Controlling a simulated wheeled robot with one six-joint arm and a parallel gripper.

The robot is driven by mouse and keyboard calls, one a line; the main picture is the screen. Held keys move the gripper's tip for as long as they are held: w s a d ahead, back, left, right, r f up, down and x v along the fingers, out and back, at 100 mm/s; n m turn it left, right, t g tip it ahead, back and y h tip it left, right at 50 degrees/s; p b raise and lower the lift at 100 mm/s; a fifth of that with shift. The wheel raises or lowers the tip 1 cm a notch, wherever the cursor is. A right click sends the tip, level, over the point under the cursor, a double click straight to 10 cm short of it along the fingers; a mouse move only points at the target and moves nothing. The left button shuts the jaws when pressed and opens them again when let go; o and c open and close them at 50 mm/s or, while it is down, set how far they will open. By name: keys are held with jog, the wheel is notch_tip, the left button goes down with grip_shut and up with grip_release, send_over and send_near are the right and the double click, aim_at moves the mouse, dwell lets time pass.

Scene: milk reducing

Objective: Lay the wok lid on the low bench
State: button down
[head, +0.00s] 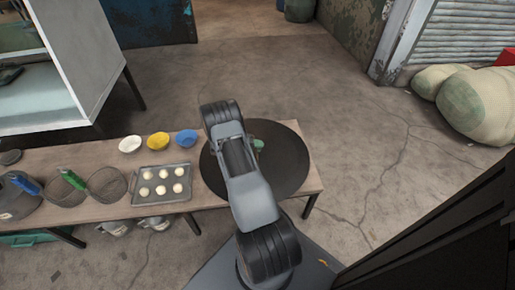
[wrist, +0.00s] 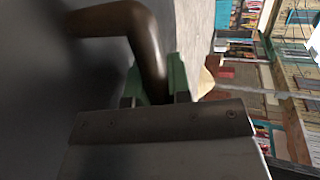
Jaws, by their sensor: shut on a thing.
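The wok lid (head: 287,165) is a large dark round disc at the right end of the low wooden bench (head: 98,153) in the head view. My arm crosses in front of it and hides part of it. My gripper (head: 258,146) shows as a small green bit over the lid. In the wrist view, the green fingers of my gripper (wrist: 154,82) are shut on the lid's brown curved handle (wrist: 143,42). The blurred dark lid surface (wrist: 45,90) fills the left of that view. I cannot tell whether the lid touches the bench or hangs just above it.
A tray (head: 161,202) of pale buns lies left of the lid. White (head: 130,144), yellow (head: 158,141) and blue (head: 186,138) bowls stand behind it. Wire strainers (head: 106,185) lie further left. A cabinet (head: 70,70) stands back left. Sacks (head: 475,105) lie far right. Floor behind the bench is clear.

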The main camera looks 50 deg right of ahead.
jog(key=shift+r, duration=0.1)
jog(key=c, duration=1.1)
grip_release()
jog(key=shift+o, duration=0.2)
